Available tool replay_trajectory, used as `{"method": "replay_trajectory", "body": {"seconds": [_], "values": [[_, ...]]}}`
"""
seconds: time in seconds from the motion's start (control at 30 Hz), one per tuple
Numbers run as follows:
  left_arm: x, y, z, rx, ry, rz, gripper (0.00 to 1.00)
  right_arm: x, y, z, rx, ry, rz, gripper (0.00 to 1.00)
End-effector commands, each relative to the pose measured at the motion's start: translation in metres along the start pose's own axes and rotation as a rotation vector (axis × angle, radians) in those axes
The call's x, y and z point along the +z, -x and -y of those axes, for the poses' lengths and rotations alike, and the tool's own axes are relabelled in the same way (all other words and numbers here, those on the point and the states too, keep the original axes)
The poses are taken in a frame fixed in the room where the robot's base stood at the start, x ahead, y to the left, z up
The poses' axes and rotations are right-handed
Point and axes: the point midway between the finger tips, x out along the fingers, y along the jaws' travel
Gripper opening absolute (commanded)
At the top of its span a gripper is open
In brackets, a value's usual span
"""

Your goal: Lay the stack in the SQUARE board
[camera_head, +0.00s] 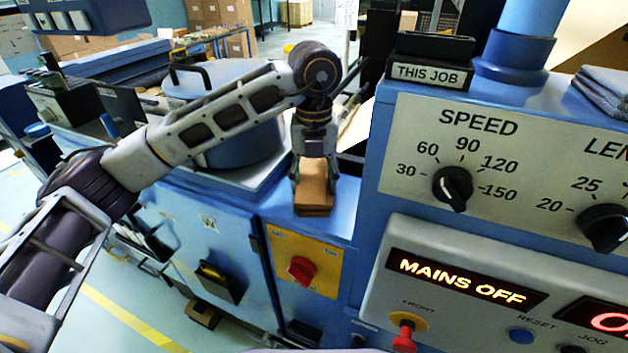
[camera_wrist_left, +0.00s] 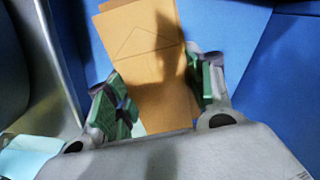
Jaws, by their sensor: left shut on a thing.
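My left gripper (camera_head: 314,178) points down over the blue machine top left of the control panel. It is shut on a brown kraft stack (camera_head: 313,198), with one finger along each long side. In the left wrist view the stack (camera_wrist_left: 150,50) lies between the green-padded fingers of the gripper (camera_wrist_left: 160,88), and a printed outline like an envelope flap shows on its top. Blue surface shows beneath it; I cannot tell whether the stack touches it. No board marked SQUARE can be made out. My right gripper is not in view.
The control panel (camera_head: 480,170) with speed knob (camera_head: 453,188) and a lit MAINS OFF display (camera_head: 467,279) stands close on the right. A THIS JOB holder (camera_head: 430,73) sits on top. A red switch (camera_head: 302,269) is below the stack. A blue drum (camera_head: 235,135) is behind my arm.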

Motion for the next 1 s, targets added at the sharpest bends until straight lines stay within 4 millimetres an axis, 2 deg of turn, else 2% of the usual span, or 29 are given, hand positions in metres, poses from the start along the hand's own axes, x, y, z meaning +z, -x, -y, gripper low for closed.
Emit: {"method": "replay_trajectory", "body": {"seconds": [0.17, 0.7, 1.0], "values": [[0.001, 0.013, 0.0, 0.0, 0.001, 0.003, 0.21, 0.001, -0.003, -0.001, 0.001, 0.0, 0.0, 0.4], [0.0, 0.077, 0.0, 0.0, 0.001, 0.002, 0.21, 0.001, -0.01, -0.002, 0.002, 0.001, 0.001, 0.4], [0.0, 0.095, 0.0, 0.0, 0.0, 0.002, 0.21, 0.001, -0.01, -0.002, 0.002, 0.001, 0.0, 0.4]]}}
